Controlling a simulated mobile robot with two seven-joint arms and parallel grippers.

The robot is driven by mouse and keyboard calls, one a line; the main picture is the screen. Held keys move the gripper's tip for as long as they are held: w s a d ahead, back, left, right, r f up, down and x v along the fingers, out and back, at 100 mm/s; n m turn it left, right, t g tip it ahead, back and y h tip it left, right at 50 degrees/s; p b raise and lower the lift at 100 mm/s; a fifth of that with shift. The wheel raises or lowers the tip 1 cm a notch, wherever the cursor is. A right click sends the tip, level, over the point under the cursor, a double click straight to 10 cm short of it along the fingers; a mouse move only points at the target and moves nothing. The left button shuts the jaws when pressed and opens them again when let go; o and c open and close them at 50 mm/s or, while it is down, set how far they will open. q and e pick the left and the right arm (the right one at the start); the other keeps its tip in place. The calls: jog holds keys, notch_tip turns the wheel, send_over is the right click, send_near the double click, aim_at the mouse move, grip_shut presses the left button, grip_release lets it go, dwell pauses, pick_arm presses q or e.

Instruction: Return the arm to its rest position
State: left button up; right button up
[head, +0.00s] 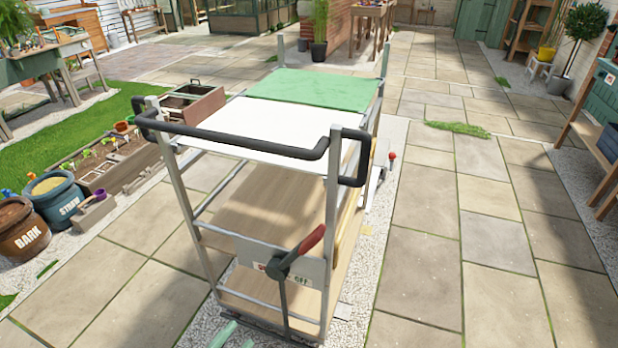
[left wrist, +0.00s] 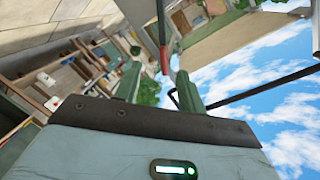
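My left gripper (head: 238,335) shows only as green fingertips at the bottom edge of the head view, low in front of the trolley. In the left wrist view my left gripper (left wrist: 158,80) has its two green fingers apart, with nothing held between them. The trolley's lever (head: 285,268) has a red grip and a grey shaft, and stands tilted on the front plate beside an OFF label. A red-tipped rod, which looks like the lever (left wrist: 164,50), shows beyond the fingers, apart from them. My right gripper is not in view.
The trolley (head: 250,128) has a black handle rail, metal posts, a white top and a green mat (head: 315,88). Paving on the right is clear.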

pick_arm(q)
jog(key=a+f+m+g, duration=0.2)
jog(key=a+m, duration=0.1)
jog(key=a, duration=0.4)
jog(key=s+a+f+n+g+y, duration=0.2)
jog(key=s+a+f+n, duration=0.15)
jog(key=s, duration=0.55)
jog(key=s+a+f+n+g+y, duration=0.1)
jog(key=s+a+f+n+g, duration=0.3)
jog(key=s, duration=0.5)
jog(key=s+a+f+n+g+y, duration=0.1)
jog(key=s+a+f+n+y, duration=0.3)
jog(key=s, duration=0.6)
jog(key=d+n+t+h, duration=0.15)
jog(key=d+n, duration=0.25)
jog(key=d, duration=0.9)
jog(key=w+r+t+p, duration=0.1)
jog(key=w+r+p, duration=0.3)
jog(key=r+p, duration=0.1)
jog(key=shift+w+r+p, duration=0.35)
jog(key=shift+w+r, duration=0.05)
jog(key=shift+r, duration=0.45)
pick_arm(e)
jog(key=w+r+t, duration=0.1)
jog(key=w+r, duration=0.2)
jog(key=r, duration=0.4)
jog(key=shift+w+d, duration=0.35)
pick_arm(q)
jog(key=shift+a+h, duration=0.1)
jog(key=shift+h, duration=0.15)
